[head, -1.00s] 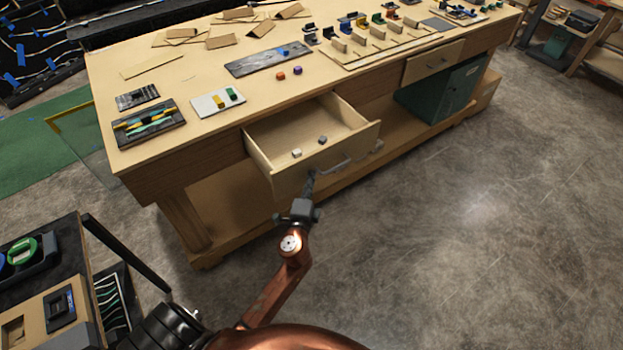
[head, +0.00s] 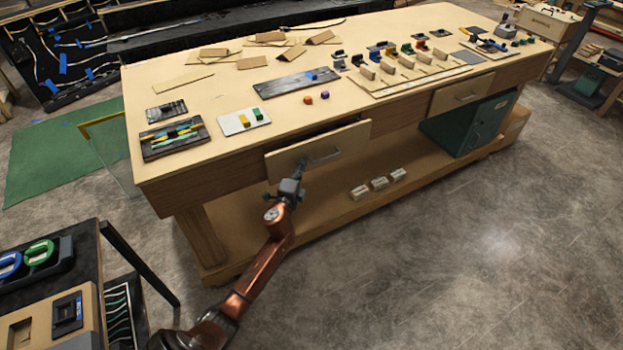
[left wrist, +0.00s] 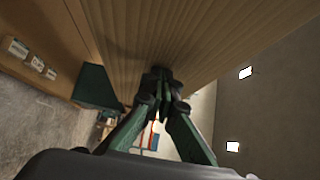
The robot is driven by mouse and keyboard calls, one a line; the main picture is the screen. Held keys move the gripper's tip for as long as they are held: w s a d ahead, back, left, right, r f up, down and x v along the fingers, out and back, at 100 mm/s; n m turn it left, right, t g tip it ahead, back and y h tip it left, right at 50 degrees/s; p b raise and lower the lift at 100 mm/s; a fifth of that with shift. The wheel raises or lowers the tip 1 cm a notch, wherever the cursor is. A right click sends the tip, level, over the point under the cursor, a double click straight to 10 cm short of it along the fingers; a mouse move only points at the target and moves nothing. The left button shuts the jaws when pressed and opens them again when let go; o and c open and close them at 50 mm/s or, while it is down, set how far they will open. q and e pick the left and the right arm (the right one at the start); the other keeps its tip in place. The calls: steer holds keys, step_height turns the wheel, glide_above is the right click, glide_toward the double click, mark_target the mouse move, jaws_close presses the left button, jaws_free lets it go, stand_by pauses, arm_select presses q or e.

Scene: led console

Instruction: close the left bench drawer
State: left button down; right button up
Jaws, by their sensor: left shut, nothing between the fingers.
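The left bench drawer (head: 340,145) is nearly in, its front standing slightly proud of the bench with a thin dark gap above its top edge. Its inside is hidden. Its grey bar handle (head: 324,157) is on the front. My left gripper (head: 302,166) is at the drawer front, just left of the handle. In the left wrist view my left gripper's fingers (left wrist: 161,76) are shut and empty, tips at or very near the wooden front (left wrist: 170,30); touching cannot be told for certain. My right gripper is out of view.
The wooden bench (head: 225,90) carries small parts and cards. A second drawer (head: 462,93) at right looks shut. A green cabinet (head: 470,125) and several small pale boxes (head: 378,184) are on the lower shelf. A dark cart (head: 85,250) stands front left. The floor at right is clear.

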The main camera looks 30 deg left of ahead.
mark_target(293, 162)
arm_select(q)
steer(key=a, duration=0.1)
steer(key=w+a, duration=0.2)
steer(key=shift+a+b, duration=0.3)
steer(key=shift+a, duration=0.05)
steer(key=shift+a+r, duration=0.2)
steer(key=shift+a, duration=0.1)
steer(key=shift+r, duration=0.1)
steer(key=d, duration=0.1)
steer(key=s+d, duration=0.1)
steer(key=d, duration=0.1)
steer(key=s+d+p, duration=0.1)
steer(key=shift+s+d, duration=0.1)
steer(key=shift+d, duration=0.15)
steer(key=p+v, duration=0.1)
steer(key=v, duration=0.8)
steer(key=shift+s+f+p, duration=0.25)
steer(key=shift+s+p, duration=0.05)
steer(key=shift+p, duration=0.1)
